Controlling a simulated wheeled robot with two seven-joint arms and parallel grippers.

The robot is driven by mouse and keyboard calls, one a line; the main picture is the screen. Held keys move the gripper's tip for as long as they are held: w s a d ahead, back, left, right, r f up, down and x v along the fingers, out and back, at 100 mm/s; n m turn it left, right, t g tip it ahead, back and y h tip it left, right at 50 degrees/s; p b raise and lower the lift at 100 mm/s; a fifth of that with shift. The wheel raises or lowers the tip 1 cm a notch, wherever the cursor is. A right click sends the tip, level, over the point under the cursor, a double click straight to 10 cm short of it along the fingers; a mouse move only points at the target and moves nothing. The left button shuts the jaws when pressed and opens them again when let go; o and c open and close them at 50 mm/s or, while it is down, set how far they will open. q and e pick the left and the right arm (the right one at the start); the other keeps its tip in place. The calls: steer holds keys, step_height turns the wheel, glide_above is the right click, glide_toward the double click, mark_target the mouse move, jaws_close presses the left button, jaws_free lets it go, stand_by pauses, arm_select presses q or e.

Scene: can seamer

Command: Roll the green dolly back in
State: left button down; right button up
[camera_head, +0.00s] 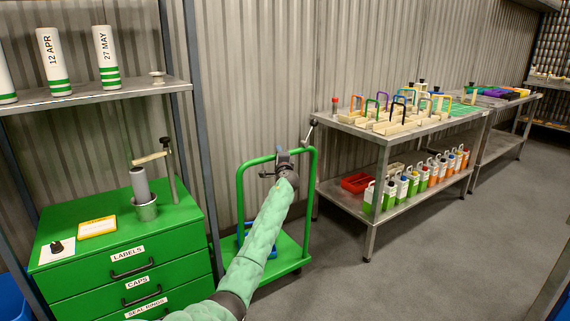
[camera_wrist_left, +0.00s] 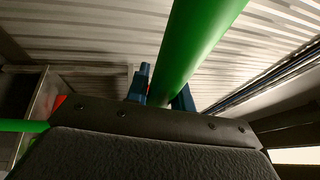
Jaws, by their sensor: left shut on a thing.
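The green dolly (camera_head: 289,258) stands on the floor between the green drawer cabinet and the metal table, close to the corrugated wall. It has a flat green deck and an upright tube handle (camera_head: 241,196). My left gripper (camera_head: 281,155) is at the top bar of that handle. In the left wrist view a thick green bar (camera_wrist_left: 205,40) runs between the fingers (camera_wrist_left: 160,92), and the gripper is shut on it. A blue item (camera_head: 270,250) sits on the deck, partly hidden by my left arm. My right gripper is not in view.
The green drawer cabinet (camera_head: 125,270) with a can seamer on top (camera_head: 146,205) stands to the left. A shelf post (camera_head: 196,130) rises beside it. The metal table (camera_head: 385,200) with bottles below is to the right. Grey floor (camera_head: 410,270) at front right is clear.

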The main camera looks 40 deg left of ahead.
arm_select(q)
steer(key=shift+w+a+r, duration=0.15)
steer(key=shift+w+a, duration=0.05)
steer(key=shift+a, duration=0.45)
steer(key=c, duration=1.4)
jaws_free()
steer(key=shift+a, duration=0.1)
steer(key=shift+o, duration=1)
steer(key=v, duration=0.7)
steer(key=shift+s+d, duration=0.2)
steer(key=shift+d, duration=0.1)
